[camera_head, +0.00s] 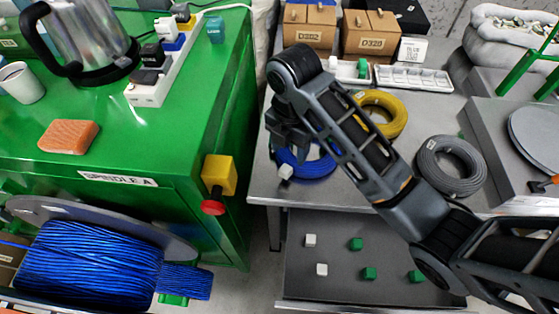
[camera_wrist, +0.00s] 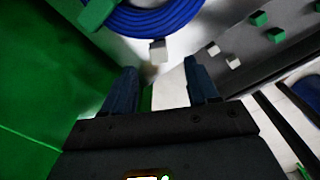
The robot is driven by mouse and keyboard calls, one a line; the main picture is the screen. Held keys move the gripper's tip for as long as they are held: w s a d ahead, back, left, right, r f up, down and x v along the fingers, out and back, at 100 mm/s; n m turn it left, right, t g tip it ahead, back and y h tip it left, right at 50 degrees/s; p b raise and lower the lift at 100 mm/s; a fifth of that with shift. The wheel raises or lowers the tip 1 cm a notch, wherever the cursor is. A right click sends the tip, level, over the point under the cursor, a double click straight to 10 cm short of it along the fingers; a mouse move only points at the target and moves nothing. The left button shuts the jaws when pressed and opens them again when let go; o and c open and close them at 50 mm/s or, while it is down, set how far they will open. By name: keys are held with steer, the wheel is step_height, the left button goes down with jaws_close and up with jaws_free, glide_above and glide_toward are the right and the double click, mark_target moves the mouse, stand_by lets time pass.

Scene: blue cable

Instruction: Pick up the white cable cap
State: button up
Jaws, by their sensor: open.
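A white cable cap (camera_head: 285,171) is at the front left edge of the blue cable coil (camera_head: 315,166) on the grey table. In the wrist view the white cap (camera_wrist: 159,50) lies just beyond my fingertips, near the middle, below the blue coil (camera_wrist: 150,22). My gripper (camera_wrist: 161,74) is open, with nothing between its fingers. In the head view it hangs over the coil's left part and hides some of it.
Loose white caps (camera_head: 310,240) and green caps (camera_head: 355,243) lie on the lower shelf (camera_head: 340,290). A yellow coil (camera_head: 387,113) and a grey coil (camera_head: 450,164) are on the table to the right. The green cabinet (camera_head: 150,130) stands at the left, across a gap.

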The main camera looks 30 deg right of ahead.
mark_target(286, 168)
steer(key=shift+a+f+p, duration=0.15)
steer(key=shift+a+f, duration=0.1)
steer(key=shift+f, duration=1.55)
steer(key=shift+a+f+p, duration=0.15)
steer(key=shift+a+f, duration=0.05)
steer(key=shift+f, duration=1.55)
steer(key=shift+c, duration=0.4)
jaws_close()
